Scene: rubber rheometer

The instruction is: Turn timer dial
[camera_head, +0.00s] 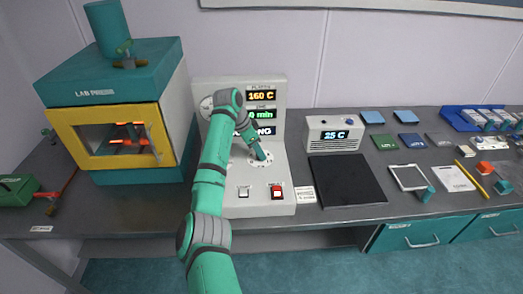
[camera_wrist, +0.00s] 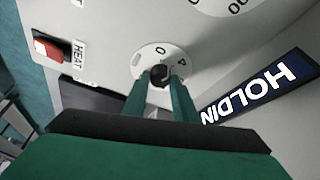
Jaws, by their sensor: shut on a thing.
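The rheometer's control panel (camera_head: 282,95) is a light grey box with a sloped front. The dial knob, dark and small, shows in the wrist view (camera_wrist: 160,75) on a round white marked plate (camera_wrist: 148,56); the plate also shows in the head view (camera_head: 267,160). My gripper (camera_wrist: 160,84) is shut on the knob, one green finger on each side. In the head view my gripper (camera_head: 260,154) reaches down to this dial and hides the knob. The panel displays read 160 C (camera_head: 261,96), a partly covered minute value (camera_head: 265,114), and HOLDING, partly hidden (camera_wrist: 262,88).
A red HEAT switch (camera_wrist: 48,48) sits near the dial; it also shows in the head view (camera_head: 277,191). A second, larger dial (camera_head: 207,104) is partly behind my arm. The teal lab press (camera_head: 110,75) stands left. A black mat (camera_head: 346,180) and a 25 C box (camera_head: 334,145) lie right.

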